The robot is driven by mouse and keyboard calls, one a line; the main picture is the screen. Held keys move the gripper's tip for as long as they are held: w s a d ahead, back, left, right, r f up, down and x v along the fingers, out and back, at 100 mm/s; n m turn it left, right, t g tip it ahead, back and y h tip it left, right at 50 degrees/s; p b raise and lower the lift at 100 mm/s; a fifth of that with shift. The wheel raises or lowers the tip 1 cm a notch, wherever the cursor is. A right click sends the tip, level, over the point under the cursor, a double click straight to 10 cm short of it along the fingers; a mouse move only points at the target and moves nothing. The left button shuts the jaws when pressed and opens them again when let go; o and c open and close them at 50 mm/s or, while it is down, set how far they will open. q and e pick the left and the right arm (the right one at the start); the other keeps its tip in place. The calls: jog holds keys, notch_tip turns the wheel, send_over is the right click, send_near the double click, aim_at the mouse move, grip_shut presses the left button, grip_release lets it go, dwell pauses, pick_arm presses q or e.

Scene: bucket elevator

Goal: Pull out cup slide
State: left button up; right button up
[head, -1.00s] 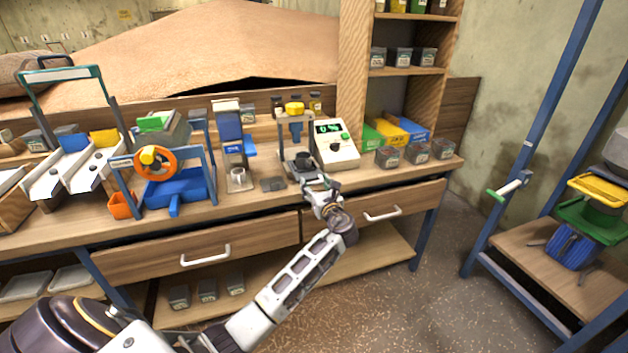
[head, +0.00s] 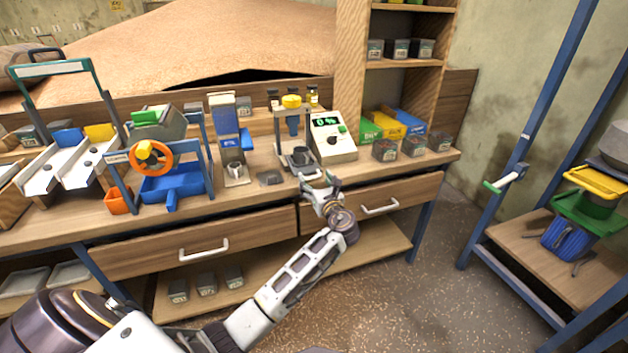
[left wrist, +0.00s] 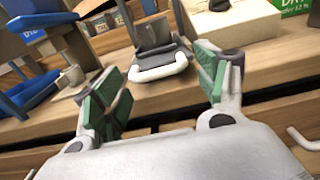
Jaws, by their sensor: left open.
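The cup slide (head: 306,172) sits at the foot of the grey press with a yellow top (head: 291,101), on the workbench. A dark cup (head: 300,156) stands on it. In the left wrist view the slide's white U-shaped handle (left wrist: 160,70) shows at its front. My left gripper (head: 318,179) is in front of the slide at the bench edge. In the left wrist view its green-padded fingers (left wrist: 160,80) are open, with the handle ahead between them and nothing gripped. My right gripper is not in view.
A white meter box (head: 333,138) stands right of the press and a blue dispenser (head: 228,138) with a small cup stands left. A small dark block (head: 269,178) lies between. Drawer handles (head: 380,206) project below the bench top. A blue-framed rack (head: 545,140) stands far right.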

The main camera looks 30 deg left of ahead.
pick_arm(q)
jog(key=v, duration=1)
jog(key=shift+s+d, duration=0.15)
jog(key=shift+s, duration=0.15)
jog(key=shift+n, duration=0.4)
jog(key=s+d+f+n+g+h, duration=0.1)
jog(key=d+f+n+g+h, duration=0.1)
jog(key=d+f+n+h, duration=0.6)
jog(key=s+d+f+n+g+h, duration=0.2)
jog(key=d+f+n+h, duration=0.15)
jog(key=f+n, duration=0.75)
jog(key=s+f+n+g+h, duration=0.1)
jog(key=s+f+g, duration=0.1)
jog(key=s+f, duration=0.4)
jog(key=s+f+n+g+h, duration=0.1)
jog(key=s+f, duration=0.5)
jog(key=s, duration=0.6)
jog(key=s+f+n+g+h+p, duration=0.1)
jog(key=s+f+n+g, duration=0.1)
jog(key=s+f, duration=0.5)
jog(key=s+g, duration=0.1)
jog(key=s, duration=0.2)
jog(key=shift+a, duration=0.2)
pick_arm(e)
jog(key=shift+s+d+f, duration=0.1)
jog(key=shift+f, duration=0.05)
